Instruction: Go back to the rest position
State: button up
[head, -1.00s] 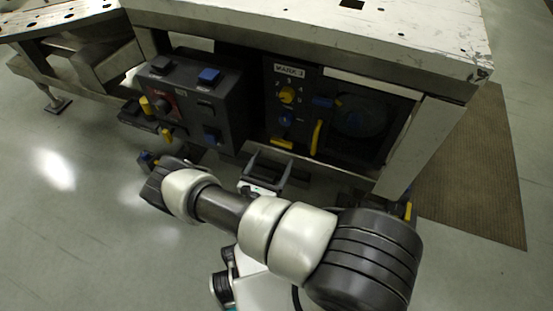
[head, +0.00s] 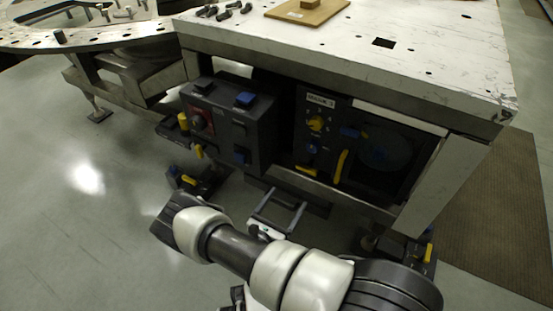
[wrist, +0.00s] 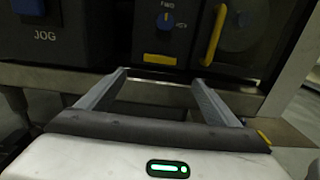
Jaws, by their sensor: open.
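My gripper (head: 283,210) is low in front of the cabinet under the white table, partly hidden behind my arm in the head view. In the wrist view my gripper (wrist: 160,77) has its two grey fingers spread wide with nothing between them. Behind the fingers is a dark control panel (head: 318,150) with a yellow knob, a blue knob and yellow handles. A grey metal rail of the cabinet crosses just behind the fingertips in the wrist view. I cannot tell the exact gap to it.
A dark button box (head: 225,128) with blue and black buttons juts out left of the panel. The white table (head: 440,60) overhangs above, carrying a brown board (head: 307,10). A table leg (head: 445,185) and a brown mat (head: 500,200) are at right.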

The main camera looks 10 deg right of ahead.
jog(key=shift+r, duration=0.1)
jog(key=s+d+r+m+g, duration=0.25)
jog(key=r+m+g, duration=0.5)
jog(key=r, duration=0.45)
jog(key=s+d+r+m+g, duration=0.1)
jog(key=d+r+m+g, duration=0.2)
jog(key=r+m+g, duration=0.55)
jog(key=s+a+r+m+t+y, duration=0.2)
jog(key=s+r+m+t+y, duration=0.15)
jog(key=s+r, duration=0.4)
jog(key=s+a+r+m+t+y, duration=0.15)
jog(key=s+r+m+y, duration=0.25)
jog(key=r, duration=0.7)
jog(key=s+a+r+m+t+y, duration=0.1)
jog(key=s+r+m+t+y, duration=0.25)
jog(key=s+r, duration=0.4)
notch_tip(320, 180, up, 30)
jog(key=w+m+p, duration=0.1)
jog(key=p, duration=2.7)
jog(key=shift+a+g+y, duration=0.2)
jog(key=shift+g+y, duration=0.1)
jog(key=shift+g, duration=0.05)
jog(key=shift+w+d, duration=0.1)
